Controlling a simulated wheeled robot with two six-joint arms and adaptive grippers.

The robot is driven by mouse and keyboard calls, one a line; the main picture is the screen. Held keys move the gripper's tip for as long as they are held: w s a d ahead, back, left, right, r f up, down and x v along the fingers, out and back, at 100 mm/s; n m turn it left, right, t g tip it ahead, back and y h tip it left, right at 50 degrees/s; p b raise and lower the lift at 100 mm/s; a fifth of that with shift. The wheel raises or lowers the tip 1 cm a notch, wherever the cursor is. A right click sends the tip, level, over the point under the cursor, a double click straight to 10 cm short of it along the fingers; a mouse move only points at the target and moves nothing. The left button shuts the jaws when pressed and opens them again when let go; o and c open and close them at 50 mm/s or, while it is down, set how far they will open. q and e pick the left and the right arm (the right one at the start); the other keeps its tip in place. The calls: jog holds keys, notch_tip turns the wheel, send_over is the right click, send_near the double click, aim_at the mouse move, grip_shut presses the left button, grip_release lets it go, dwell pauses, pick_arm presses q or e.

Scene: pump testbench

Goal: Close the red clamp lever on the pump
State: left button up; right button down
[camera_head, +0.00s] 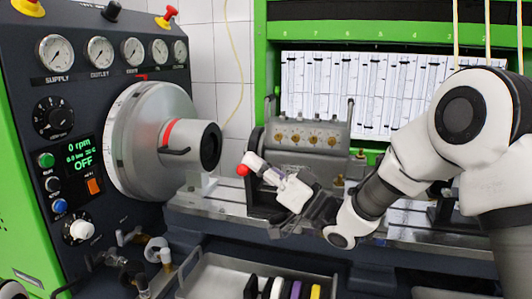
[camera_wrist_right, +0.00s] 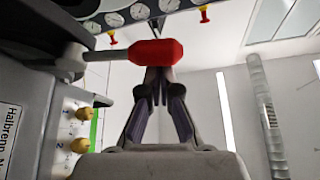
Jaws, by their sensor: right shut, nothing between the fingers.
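The pump (camera_head: 312,136) is a grey block with several brass fittings, standing on the metal bed of the bench. The clamp lever's red knob (camera_head: 243,169) shows at the pump's lower left side in the head view. In the right wrist view the red knob (camera_wrist_right: 155,52) sits large on a grey lever arm (camera_wrist_right: 105,55) that comes in from the left. My right gripper (camera_head: 270,174) is just right of the knob in the head view. In the wrist view its fingertips (camera_wrist_right: 157,75) are together, empty, and overlap the knob's lower edge; I cannot tell whether they touch it.
A control panel with gauges (camera_head: 98,50) and a large round drive housing (camera_head: 150,140) stand at the left. The metal bed (camera_head: 215,200) runs below the pump. A tray (camera_head: 225,280) with coloured items lies at the bottom. A green frame stands behind.

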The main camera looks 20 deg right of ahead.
pick_arm(q)
jog(key=shift+s+f+b, duration=0.15)
jog(key=shift+f+b, duration=1)
jog(key=shift+f, duration=0.45)
pick_arm(e)
jog(key=shift+s+a+f+n+g+y, duration=0.15)
jog(key=shift+f+n+g+y, duration=0.1)
jog(key=shift+f+n, duration=0.3)
jog(key=shift+s+a+f+n+g+y, duration=0.15)
jog(key=shift+f+n+y, duration=0.1)
jog(key=shift+f+n, duration=0.25)
jog(key=shift+d+f, duration=0.1)
